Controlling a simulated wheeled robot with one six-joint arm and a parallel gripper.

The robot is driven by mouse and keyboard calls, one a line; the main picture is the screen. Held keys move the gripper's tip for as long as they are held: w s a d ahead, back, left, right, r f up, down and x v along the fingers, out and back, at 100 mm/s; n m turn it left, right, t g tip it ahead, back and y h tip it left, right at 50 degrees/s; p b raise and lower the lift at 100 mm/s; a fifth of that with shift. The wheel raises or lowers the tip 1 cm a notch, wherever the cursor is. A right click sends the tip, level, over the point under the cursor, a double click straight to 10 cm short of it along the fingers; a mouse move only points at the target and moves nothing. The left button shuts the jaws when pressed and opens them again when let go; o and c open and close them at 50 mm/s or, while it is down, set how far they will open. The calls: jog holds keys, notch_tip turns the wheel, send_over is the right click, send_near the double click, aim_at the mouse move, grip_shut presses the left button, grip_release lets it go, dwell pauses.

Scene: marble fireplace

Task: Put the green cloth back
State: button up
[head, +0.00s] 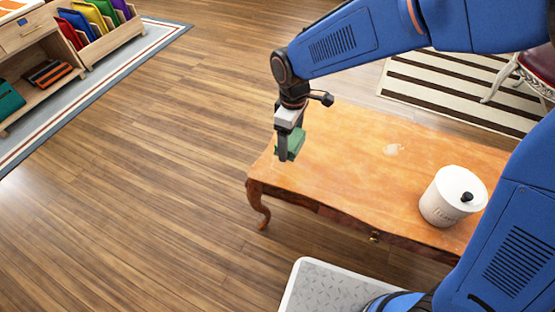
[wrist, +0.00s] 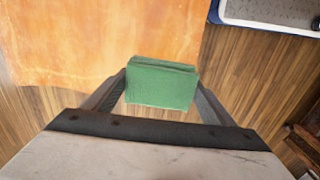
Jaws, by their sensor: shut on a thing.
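The green cloth (head: 294,145) is a small folded block between the fingers of my gripper (head: 288,142). In the wrist view the cloth (wrist: 162,83) sits squarely between the two fingertips of my gripper (wrist: 161,88), with a fold along its upper edge. My gripper is shut on it. In the head view it appears over the left end of the wooden table (head: 340,135); in the wrist view floor shows around it below the table's edge. Part of the cloth is hidden by a finger in the head view.
At the upper left, a wooden shelf unit (head: 22,30) holds folded cloths, including a teal one (head: 8,100), beside a bin of coloured items (head: 110,40). Open floor lies between.

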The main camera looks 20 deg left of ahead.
aim_at(289, 166)
jog(key=shift+f, duration=4.65)
jog(key=shift+f, duration=0.15)
jog(key=o, duration=1)
notch_tip(289, 166, up, 12)
jog(key=shift+r, duration=0.15)
